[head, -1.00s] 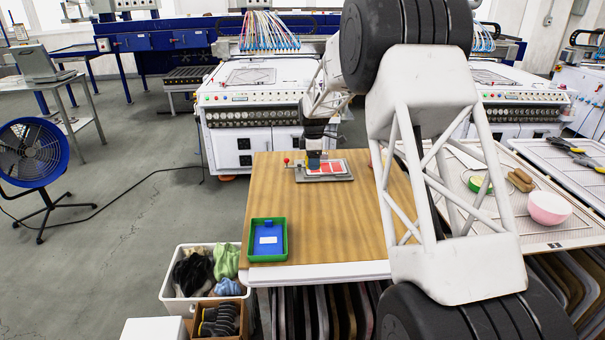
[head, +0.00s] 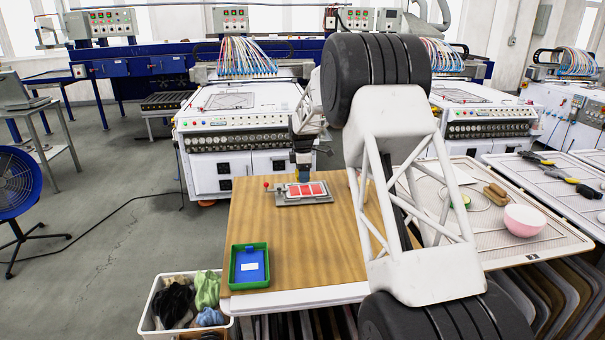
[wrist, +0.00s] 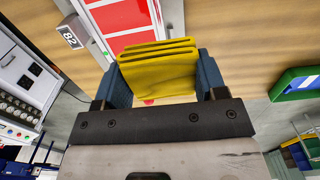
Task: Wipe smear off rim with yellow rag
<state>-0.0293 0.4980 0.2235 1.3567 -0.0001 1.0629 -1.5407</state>
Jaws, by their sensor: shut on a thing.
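My gripper (wrist: 163,78) has blue fingers and is shut on a folded yellow rag (wrist: 157,70), which stands out past the fingertips in the wrist view. Beyond the rag is a red plate (wrist: 128,14) with a pale rim (wrist: 88,32); the rag hides part of it. In the head view the plate (head: 306,189) lies in a grey fixture on the wooden table, and my gripper (head: 303,178) is at its back edge. I cannot tell whether the rag touches the rim. No smear can be made out.
A green tray with a blue insert (head: 249,266) stands at the table's front left. A white bin of cloths (head: 160,328) is below it. A red knob (head: 266,185) sits at the fixture's left. A pink bowl (head: 524,220) is on the right-hand table. The wood between is clear.

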